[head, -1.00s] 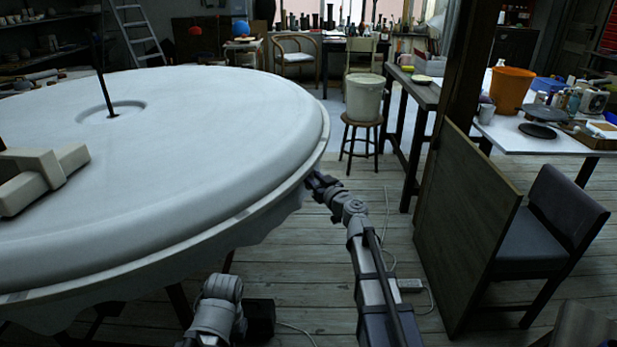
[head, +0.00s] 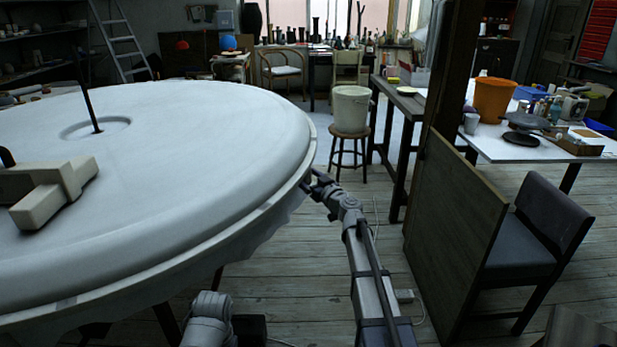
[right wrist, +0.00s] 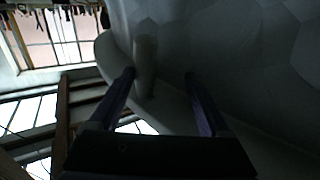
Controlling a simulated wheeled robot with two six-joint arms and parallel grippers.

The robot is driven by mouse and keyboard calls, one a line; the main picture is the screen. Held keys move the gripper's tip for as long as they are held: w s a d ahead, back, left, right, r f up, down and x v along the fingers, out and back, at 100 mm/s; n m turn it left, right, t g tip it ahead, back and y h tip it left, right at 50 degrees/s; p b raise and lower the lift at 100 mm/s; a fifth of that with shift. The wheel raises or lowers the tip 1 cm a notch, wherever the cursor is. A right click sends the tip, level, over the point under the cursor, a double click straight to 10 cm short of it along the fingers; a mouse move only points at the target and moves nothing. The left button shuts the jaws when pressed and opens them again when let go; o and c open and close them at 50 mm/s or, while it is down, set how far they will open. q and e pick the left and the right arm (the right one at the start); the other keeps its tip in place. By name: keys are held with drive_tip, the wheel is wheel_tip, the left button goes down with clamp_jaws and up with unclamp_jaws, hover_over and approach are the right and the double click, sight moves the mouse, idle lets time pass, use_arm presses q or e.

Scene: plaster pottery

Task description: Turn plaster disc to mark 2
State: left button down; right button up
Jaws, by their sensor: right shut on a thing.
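The plaster disc (head: 215,165) is a large, pale, round slab with a raised rim, filling the left of the head view. A thin dark rod (head: 88,92) stands in its central hollow. A pale block-like piece (head: 52,190) lies on its near left part. My right gripper (head: 311,184) is at the disc's right edge, its tips partly hidden there. In the right wrist view its fingers (right wrist: 160,78) stand on either side of a pale peg-like handle (right wrist: 146,62) under the disc, and it is shut on this handle. I see no numbered mark.
A stool (head: 348,145) with a pale bucket (head: 351,108) stands behind the disc. A wooden panel (head: 455,220) and a dark chair (head: 535,235) stand to the right.

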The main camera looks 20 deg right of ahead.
drive_tip(key=shift+w+a, duration=0.2)
drive_tip(key=shift+a, duration=0.1)
idle(0.4)
drive_tip(key=v, duration=0.7)
drive_tip(key=shift+s+d, duration=0.15)
drive_tip(key=shift+s, duration=0.2)
drive_tip(key=shift+s, duration=0.1)
